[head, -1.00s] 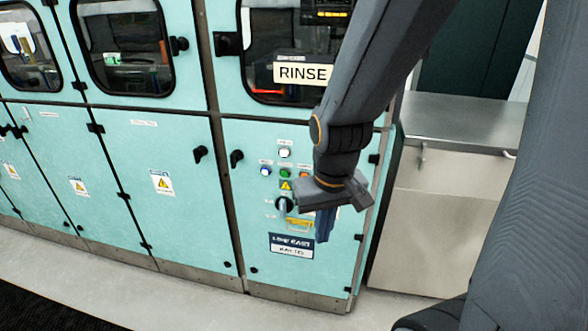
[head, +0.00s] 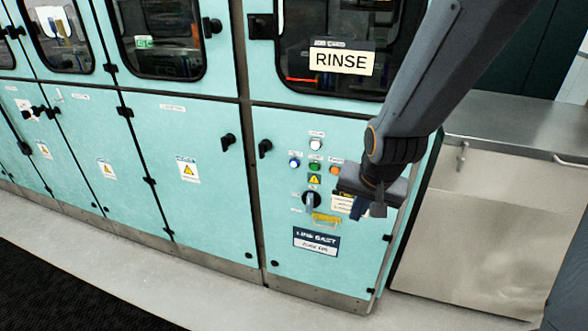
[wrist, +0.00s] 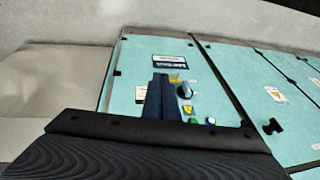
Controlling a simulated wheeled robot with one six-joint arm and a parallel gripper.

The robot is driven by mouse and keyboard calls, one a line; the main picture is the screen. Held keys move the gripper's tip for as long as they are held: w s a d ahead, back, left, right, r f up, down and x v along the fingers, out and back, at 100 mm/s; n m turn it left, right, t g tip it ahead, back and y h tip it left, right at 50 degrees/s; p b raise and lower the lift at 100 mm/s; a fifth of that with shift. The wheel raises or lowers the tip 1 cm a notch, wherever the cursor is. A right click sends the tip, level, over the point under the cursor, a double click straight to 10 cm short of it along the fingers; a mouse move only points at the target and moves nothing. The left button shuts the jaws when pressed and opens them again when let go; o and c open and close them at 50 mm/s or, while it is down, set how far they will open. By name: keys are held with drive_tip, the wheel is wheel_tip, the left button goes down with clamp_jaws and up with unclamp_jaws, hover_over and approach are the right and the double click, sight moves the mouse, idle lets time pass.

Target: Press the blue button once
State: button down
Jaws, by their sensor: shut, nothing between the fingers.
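The blue button (head: 294,163) is at the left of a small control group on the teal cabinet door below the RINSE sign. A green button (head: 315,169) is just right of it, a white button (head: 316,144) above and an orange button (head: 336,171) further right. My gripper (head: 361,208) is shut and empty, to the right of and lower than the blue button in the head view. In the wrist view, which shows the panel upside down, the blue button (wrist: 210,121) lies to the right of my shut fingers (wrist: 160,92), apart from them.
A black rotary switch (head: 311,199) and a yellow warning label (head: 314,180) are below the buttons. A black door handle (head: 265,148) sticks out to the left. A steel counter (head: 520,135) stands to the right. The floor in front is clear.

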sight(294, 163)
drive_tip(key=w+a+f+m+t+y+b, duration=0.2)
drive_tip(key=w+a+f+m+t+b, duration=0.1)
drive_tip(key=w+a+m, duration=0.3)
drive_tip(key=w+a+f+m+t+y+b, duration=0.2)
drive_tip(key=w+a+m, duration=0.5)
drive_tip(key=w+a, duration=0.4)
drive_tip(key=w+f+t+b, duration=0.1)
drive_tip(key=f+t, duration=0.1)
drive_tip(key=t, duration=0.1)
drive_tip(key=shift+a+m+b, duration=0.25)
drive_tip(key=shift+m+b, duration=0.05)
drive_tip(key=shift+b, duration=0.1)
drive_tip(key=w+d+b, duration=0.1)
drive_tip(key=w+d, duration=0.2)
drive_tip(key=w, duration=0.5)
drive_tip(key=shift+b, duration=0.3)
drive_tip(key=shift+w, duration=0.2)
idle(0.5)
drive_tip(key=shift+w+d, duration=0.2)
drive_tip(key=shift+w, duration=0.1)
